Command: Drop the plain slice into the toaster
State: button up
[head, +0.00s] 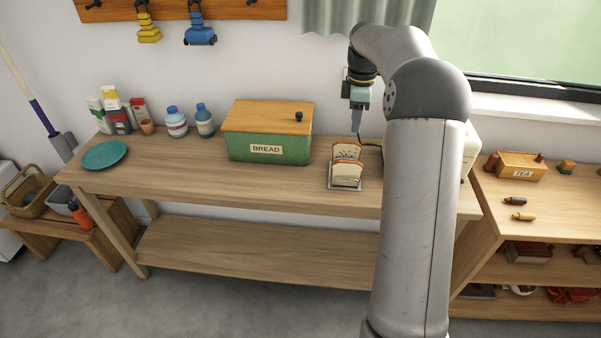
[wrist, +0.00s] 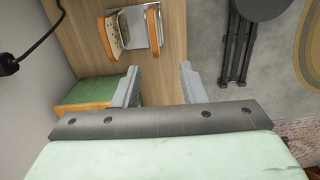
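Two bread slices stand upright in a small metal rack (wrist: 138,35) on the table. The plain slice (head: 347,170) is the nearer one in the head view; it shows at the right of the rack in the wrist view (wrist: 153,27). The seeded slice (head: 346,151), dotted with dark specks, stands behind it, at the left in the wrist view (wrist: 113,37). My gripper (head: 357,122) hangs above the table behind the rack, apart from both slices. In the wrist view its fingers (wrist: 157,86) are spread with nothing between them. A white body, perhaps the toaster (head: 471,152), is mostly hidden behind my arm.
A green bread box (head: 265,133) with a wooden lid stands left of the rack. Bottles (head: 190,121), cartons and a teal plate (head: 105,155) are farther left. A black cord (wrist: 38,45) runs near the wall. The table front left of the rack is clear.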

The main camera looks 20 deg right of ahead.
jog(key=p, duration=0.2)
send_over(348, 162)
notch_tip(348, 162, down, 11)
jog(key=shift+w+f+p, duration=0.1)
jog(key=shift+f+p, duration=0.75)
jog(key=shift+f, duration=2.45)
jog(key=shift+c, duration=0.3)
grip_shut()
